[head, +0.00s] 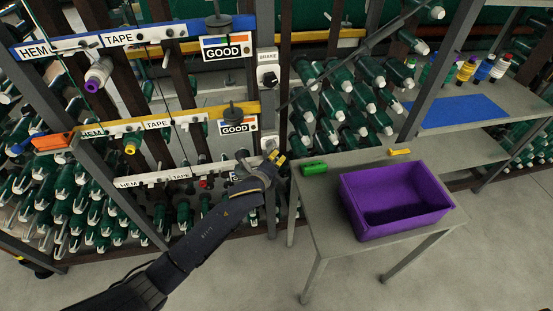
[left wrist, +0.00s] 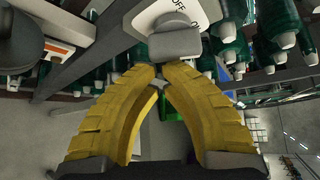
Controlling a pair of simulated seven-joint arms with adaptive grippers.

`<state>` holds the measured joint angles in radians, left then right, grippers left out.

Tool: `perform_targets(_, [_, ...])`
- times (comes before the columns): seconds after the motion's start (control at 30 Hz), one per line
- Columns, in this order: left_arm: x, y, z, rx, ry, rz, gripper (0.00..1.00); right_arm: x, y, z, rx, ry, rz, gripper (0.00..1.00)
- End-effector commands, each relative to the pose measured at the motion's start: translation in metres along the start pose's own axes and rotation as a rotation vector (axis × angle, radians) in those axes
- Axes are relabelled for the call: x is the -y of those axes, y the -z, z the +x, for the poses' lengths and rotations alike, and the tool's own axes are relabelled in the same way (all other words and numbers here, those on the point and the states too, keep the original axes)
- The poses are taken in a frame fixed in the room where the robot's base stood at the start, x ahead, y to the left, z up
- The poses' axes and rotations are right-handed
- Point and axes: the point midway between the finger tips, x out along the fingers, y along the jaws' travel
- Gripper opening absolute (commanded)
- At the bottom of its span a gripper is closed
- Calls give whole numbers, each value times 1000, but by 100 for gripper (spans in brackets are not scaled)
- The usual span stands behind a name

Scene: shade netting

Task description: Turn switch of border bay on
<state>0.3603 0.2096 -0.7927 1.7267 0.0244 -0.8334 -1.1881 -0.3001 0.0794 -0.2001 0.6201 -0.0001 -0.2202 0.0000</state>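My left gripper (head: 274,155) is at a white switch plate (head: 268,143) low on the grey post. In the left wrist view its yellow fingers (left wrist: 161,70) come together at the tips, with nothing seen between them. The grey switch knob (left wrist: 175,38) is just beyond the tips; whether they touch it I cannot tell. The plate behind the knob (left wrist: 190,12) reads OFF. Another switch (head: 267,70) with a dark knob sits higher on the same post. I cannot read a bay name at the lower switch. My right gripper is not in view.
A grey table (head: 325,222) holds a purple bin (head: 395,200), a green block (head: 313,168) and a small yellow object (head: 400,152). Rails labelled HEM and TAPE (head: 150,178) run left of the post. Green spools (head: 345,105) fill the racks behind.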

Motion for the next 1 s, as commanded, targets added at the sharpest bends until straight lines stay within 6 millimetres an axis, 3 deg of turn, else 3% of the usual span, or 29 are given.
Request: perform_targets(1.0, [7,-4,-2,1,1,1,0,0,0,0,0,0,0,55])
